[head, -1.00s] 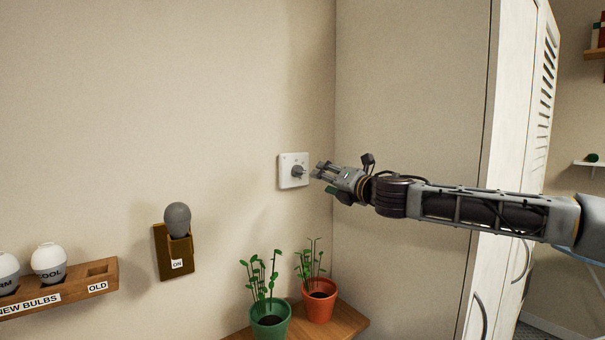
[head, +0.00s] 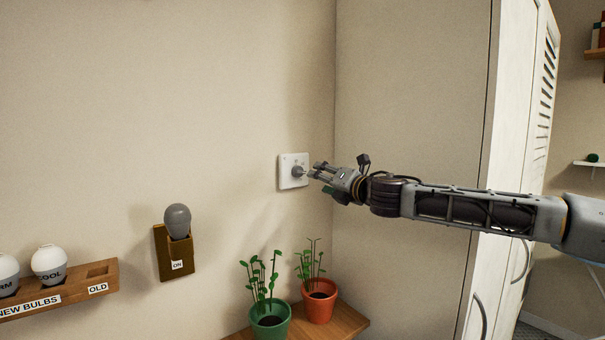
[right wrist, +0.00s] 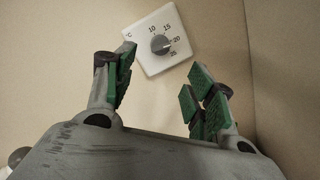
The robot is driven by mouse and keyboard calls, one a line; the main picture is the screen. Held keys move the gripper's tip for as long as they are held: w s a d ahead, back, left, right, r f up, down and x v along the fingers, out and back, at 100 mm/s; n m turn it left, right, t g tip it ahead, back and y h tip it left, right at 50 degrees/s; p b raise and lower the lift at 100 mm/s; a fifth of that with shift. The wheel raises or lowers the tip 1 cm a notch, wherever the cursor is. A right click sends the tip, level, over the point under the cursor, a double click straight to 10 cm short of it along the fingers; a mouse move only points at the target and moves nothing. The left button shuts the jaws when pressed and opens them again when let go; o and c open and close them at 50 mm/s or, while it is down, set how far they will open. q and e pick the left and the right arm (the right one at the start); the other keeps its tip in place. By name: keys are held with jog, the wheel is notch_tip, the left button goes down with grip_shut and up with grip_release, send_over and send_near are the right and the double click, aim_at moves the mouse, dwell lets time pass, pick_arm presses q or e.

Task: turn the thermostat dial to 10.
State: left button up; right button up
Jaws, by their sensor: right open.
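The thermostat is a white square plate (head: 287,172) on the wall with a grey round dial (head: 298,171). In the right wrist view the dial (right wrist: 160,44) sits among the marks 10, 15, 20 and 25. Its pointer faces the 20 to 25 side; the exact reading is too small to tell. My right gripper (head: 314,171) is just right of the dial, facing it. In the right wrist view my right gripper (right wrist: 163,72) has its green-padded fingers spread, with nothing between them, short of the dial. My left gripper is not in view.
Potted plants in a green pot (head: 270,322) and an orange pot (head: 319,302) stand below the thermostat. A bulb socket (head: 165,255) and a bulb rack (head: 75,283) are to the left.

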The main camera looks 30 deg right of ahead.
aim_at(302, 172)
jog(key=shift+w+d, duration=0.1)
jog(key=shift+w, duration=0.7)
jog(key=shift+w, duration=0.2)
jog(key=shift+w+d+p, duration=0.1)
jog(key=shift+w+p, duration=0.35)
jog(key=shift+w, duration=4.7)
jog(key=shift+c, duration=0.5)
jog(key=c, duration=0.9)
